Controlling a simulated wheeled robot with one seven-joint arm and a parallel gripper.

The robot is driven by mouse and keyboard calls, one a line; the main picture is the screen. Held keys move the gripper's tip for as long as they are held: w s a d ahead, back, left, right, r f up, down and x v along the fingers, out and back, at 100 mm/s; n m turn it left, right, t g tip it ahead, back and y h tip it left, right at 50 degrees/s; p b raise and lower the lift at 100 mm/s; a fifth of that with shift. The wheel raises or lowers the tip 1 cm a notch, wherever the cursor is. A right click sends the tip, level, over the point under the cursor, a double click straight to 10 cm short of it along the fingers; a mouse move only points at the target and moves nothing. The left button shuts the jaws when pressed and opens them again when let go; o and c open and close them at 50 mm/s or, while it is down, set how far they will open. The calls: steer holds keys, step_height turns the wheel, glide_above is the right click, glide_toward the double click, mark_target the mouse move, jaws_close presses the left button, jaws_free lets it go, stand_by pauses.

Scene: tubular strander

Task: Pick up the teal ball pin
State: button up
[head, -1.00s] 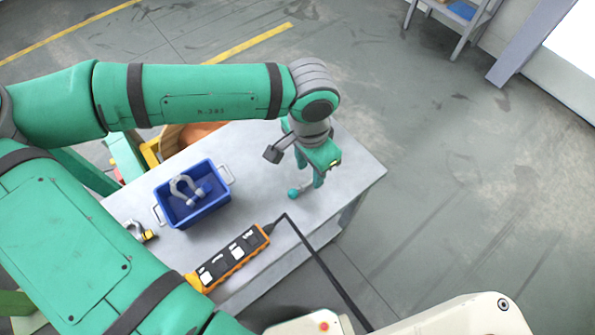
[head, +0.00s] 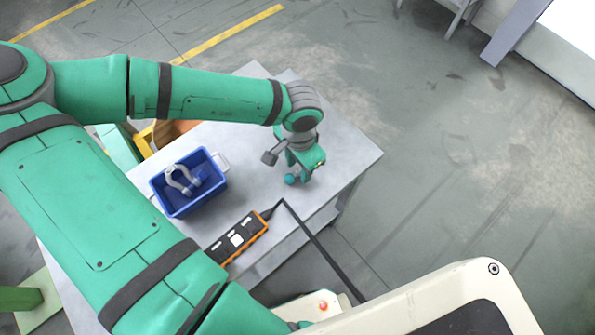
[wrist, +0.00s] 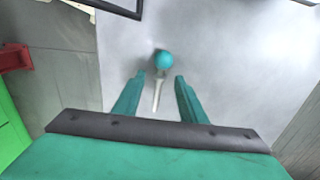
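The teal ball pin has a round teal head and a pale shank; it lies on the grey table. In the wrist view its head (wrist: 164,61) is just beyond the fingertips and its shank runs back between the fingers. My gripper (wrist: 161,76) is open, with one finger on each side of the shank and a gap to both. In the head view the teal ball (head: 291,179) shows beside my gripper (head: 300,178), and the shank is mostly hidden there. I cannot tell the height of the fingers above the table.
A blue bin (head: 182,205) holding grey shackle-like parts stands left of my gripper on the table (head: 343,150). The table's right part is clear.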

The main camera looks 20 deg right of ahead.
steer(key=shift+f, duration=0.45)
jaws_close()
steer(key=shift+w, duration=0.1)
steer(key=shift+w, duration=0.1)
